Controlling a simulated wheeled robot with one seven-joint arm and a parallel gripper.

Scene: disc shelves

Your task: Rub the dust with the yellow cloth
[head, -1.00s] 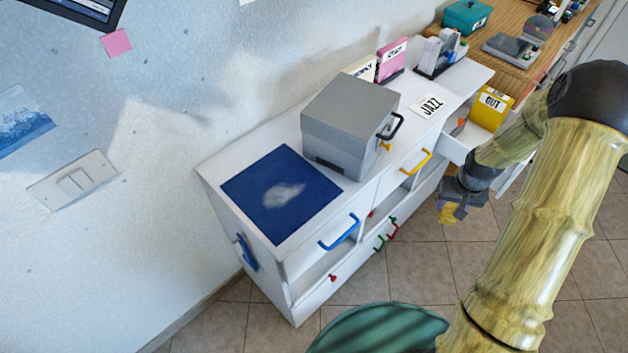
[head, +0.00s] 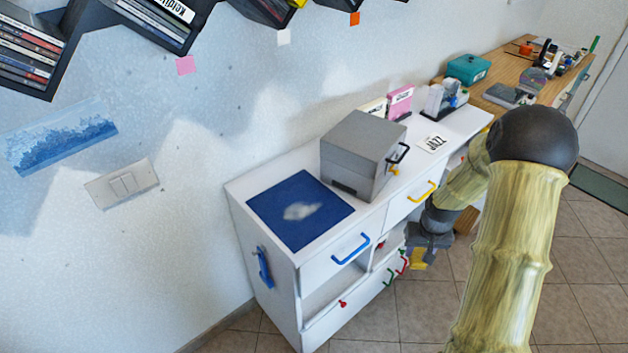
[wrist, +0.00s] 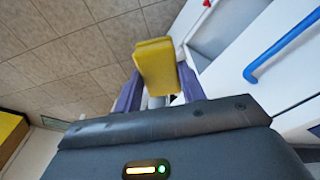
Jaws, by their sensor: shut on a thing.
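A pale patch of dust (head: 301,211) lies on a dark blue mat (head: 318,238) on top of the white cabinet (head: 236,203), at its near left end. My gripper (head: 420,252) is in front of the cabinet, below the level of its top. It is shut on the yellow cloth (wrist: 156,66), which looks like a folded block between the fingers in the wrist view. The cloth also shows below the gripper in the head view (head: 418,260). The gripper is to the right of the mat and apart from it.
A grey box (head: 352,148) with a dark handle stands right of the mat. Blue (head: 351,250) and yellow (head: 424,191) drawer handles stick out from the cabinet front. A JAZZ card (head: 435,144) and pink case (head: 400,101) are farther back. Tiled floor is open in front.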

